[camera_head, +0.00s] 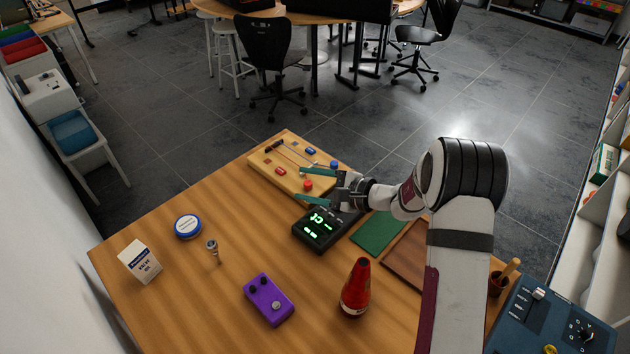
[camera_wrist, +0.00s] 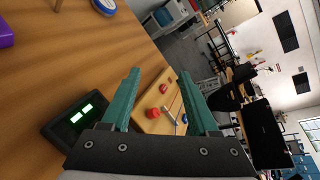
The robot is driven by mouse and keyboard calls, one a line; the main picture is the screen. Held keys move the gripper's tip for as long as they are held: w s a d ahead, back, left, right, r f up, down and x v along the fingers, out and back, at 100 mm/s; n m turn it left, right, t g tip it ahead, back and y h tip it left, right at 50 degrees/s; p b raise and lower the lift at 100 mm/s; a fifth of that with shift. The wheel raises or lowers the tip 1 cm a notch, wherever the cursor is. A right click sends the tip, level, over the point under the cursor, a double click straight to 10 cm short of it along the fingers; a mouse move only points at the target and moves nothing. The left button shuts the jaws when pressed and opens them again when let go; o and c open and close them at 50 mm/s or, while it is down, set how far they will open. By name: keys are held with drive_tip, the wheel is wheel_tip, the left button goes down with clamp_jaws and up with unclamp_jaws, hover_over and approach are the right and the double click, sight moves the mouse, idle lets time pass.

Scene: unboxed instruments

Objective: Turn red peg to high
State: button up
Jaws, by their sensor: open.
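A light wooden board (camera_head: 268,172) with strings lies near the table's far edge. A round red peg (camera_head: 308,185) stands at its near right end; a flatter red piece (camera_head: 281,171) sits farther left. Two blue pieces are on its far side, one near the middle (camera_head: 310,151) and one at the right (camera_head: 333,164). My gripper (camera_head: 299,184) is open, with its green fingers above the board, one on each side of the red peg in the head view. In the wrist view the board (camera_wrist: 150,100) and red peg (camera_wrist: 153,113) appear between the fingers (camera_wrist: 159,72). No contact is visible. Any high marking is unreadable.
A black box with green digits (camera_head: 318,240) stands just in front of the board. A purple pedal (camera_head: 268,300), red cone-shaped bottle (camera_head: 356,290), blue round tin (camera_head: 187,226) and white carton (camera_head: 140,262) stand nearer. A green mat (camera_head: 378,233) lies under my arm.

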sight(310, 186)
drive_tip(key=s+d+f+m+t+h, duration=0.1)
drive_tip(key=d+m, duration=0.1)
drive_tip(key=m, duration=0.2)
drive_tip(key=s+d+f+m+t+h, duration=0.1)
drive_tip(key=d+f+m+h, duration=0.1)
drive_tip(key=m, duration=0.3)
drive_tip(key=s+d+f+m+t+h, duration=0.1)
drive_tip(key=d+f+m+t+h, duration=0.1)
drive_tip(key=m, duration=0.3)
drive_tip(key=shift+s+d, duration=0.25)
drive_tip(key=shift+d, duration=0.6)
drive_tip(key=shift+w+f+m+h, duration=0.25)
drive_tip(key=shift+m+h, duration=0.15)
drive_tip(key=x, duration=1.5)
drive_tip(key=shift+a+r, duration=0.15)
clamp_jaws()
